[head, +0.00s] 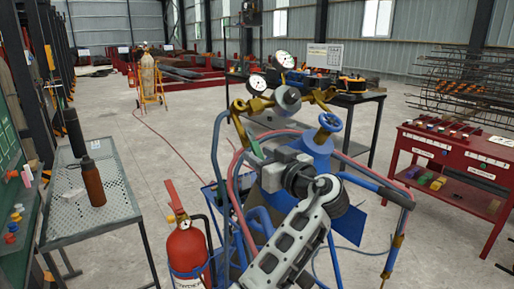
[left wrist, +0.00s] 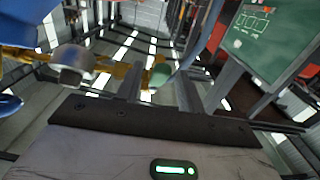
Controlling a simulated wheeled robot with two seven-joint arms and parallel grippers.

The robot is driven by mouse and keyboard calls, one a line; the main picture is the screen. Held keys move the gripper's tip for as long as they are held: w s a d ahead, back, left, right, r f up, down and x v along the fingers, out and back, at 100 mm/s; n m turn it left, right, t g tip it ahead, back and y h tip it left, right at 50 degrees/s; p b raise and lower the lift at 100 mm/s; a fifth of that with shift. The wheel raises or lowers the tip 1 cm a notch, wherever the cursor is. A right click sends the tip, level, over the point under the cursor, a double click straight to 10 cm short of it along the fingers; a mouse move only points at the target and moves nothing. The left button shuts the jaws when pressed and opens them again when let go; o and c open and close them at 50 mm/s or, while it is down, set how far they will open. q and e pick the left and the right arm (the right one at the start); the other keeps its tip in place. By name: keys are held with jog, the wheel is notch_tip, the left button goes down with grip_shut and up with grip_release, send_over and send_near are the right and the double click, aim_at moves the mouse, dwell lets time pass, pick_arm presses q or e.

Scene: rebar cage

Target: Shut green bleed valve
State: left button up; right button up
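The green bleed valve handle (head: 254,147) shows as a small green piece below the brass fittings (head: 258,106) at the top of the blue gas cart (head: 312,152). My left gripper (head: 264,161) is close to it, partly hidden by its own wrist. In the left wrist view, the two fingers (left wrist: 159,92) stand apart, with the green handle (left wrist: 160,74) showing between and beyond their tips. I cannot tell whether a finger touches it. A brass pipe (left wrist: 115,76) and a grey knob (left wrist: 72,66) are left of it. My right gripper is not in view.
Pressure gauges (head: 284,59), a blue handwheel (head: 330,122) and red and blue hoses (head: 236,185) crowd around the valve. A red fire extinguisher (head: 187,249) is at lower left, near a grey mesh table (head: 118,205). A red cabinet (head: 455,168) stands right.

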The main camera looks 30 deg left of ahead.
pick_arm(q)
jog(key=shift+x, duration=1.05)
grip_shut()
jog(key=shift+w, duration=0.1)
